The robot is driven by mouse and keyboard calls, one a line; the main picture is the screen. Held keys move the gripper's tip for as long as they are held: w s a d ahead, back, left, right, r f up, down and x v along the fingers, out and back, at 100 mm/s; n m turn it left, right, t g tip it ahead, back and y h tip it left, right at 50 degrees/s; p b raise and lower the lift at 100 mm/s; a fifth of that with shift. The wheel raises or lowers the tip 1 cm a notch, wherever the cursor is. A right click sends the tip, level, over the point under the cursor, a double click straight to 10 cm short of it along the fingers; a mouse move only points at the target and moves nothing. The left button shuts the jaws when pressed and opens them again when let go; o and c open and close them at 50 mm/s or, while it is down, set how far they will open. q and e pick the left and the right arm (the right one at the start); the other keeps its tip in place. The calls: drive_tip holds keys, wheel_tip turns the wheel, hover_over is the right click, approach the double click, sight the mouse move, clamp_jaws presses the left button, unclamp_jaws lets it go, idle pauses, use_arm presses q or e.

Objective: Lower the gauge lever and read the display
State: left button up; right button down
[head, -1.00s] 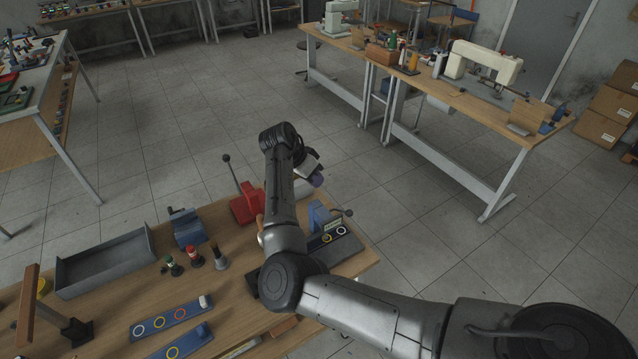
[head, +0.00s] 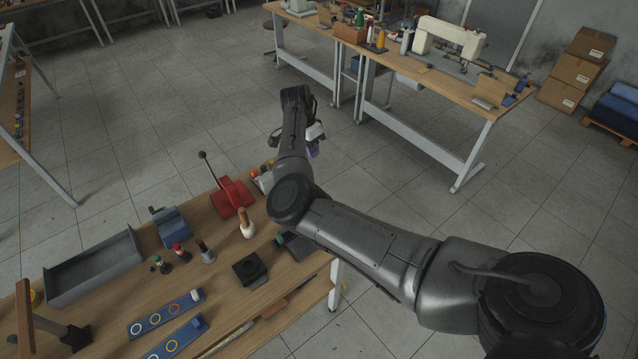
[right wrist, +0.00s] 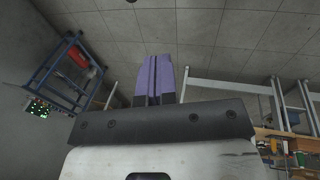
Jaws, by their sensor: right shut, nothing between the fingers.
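A red device (head: 231,197) stands near the far edge of the wooden table, with a dark lever (head: 211,170) tilted up and ending in a black knob. I cannot tell whether this is the gauge, and no readable gauge display shows. My right gripper (head: 313,149) is beyond the table's far edge, to the right of and apart from the red device. In the right wrist view its purple fingers (right wrist: 155,80) are closed together, empty, with floor beyond. My right forearm hides part of the table's right end. My left gripper is not in view.
A grey tray (head: 95,268), a blue block device (head: 171,228), small stamps (head: 181,253), a wooden-handled tool (head: 246,224) and a black square block (head: 250,270) stand on the table. Blue ring strips (head: 165,314) lie in front. Open floor (head: 400,180) separates this table from the sewing bench (head: 430,75).

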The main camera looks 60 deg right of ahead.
drive_tip(key=shift+w+a+f+y, duration=0.3)
drive_tip(key=shift+w+a+f, duration=0.3)
drive_tip(key=shift+w+a, duration=0.15)
drive_tip(key=shift+f, duration=0.1)
drive_tip(key=x, duration=0.3)
drive_tip(key=s+p+x, duration=0.1)
drive_tip(key=x, duration=0.3)
drive_tip(key=p+x, duration=0.1)
drive_tip(key=x, duration=0.3)
drive_tip(key=shift+s+a+r, duration=0.2)
drive_tip(key=shift+s+a, duration=0.15)
drive_tip(key=shift+s+a+f+p, duration=0.2)
drive_tip(key=shift+s+f+p, duration=0.25)
drive_tip(key=shift+s, duration=0.25)
drive_tip(key=shift+a, duration=0.1)
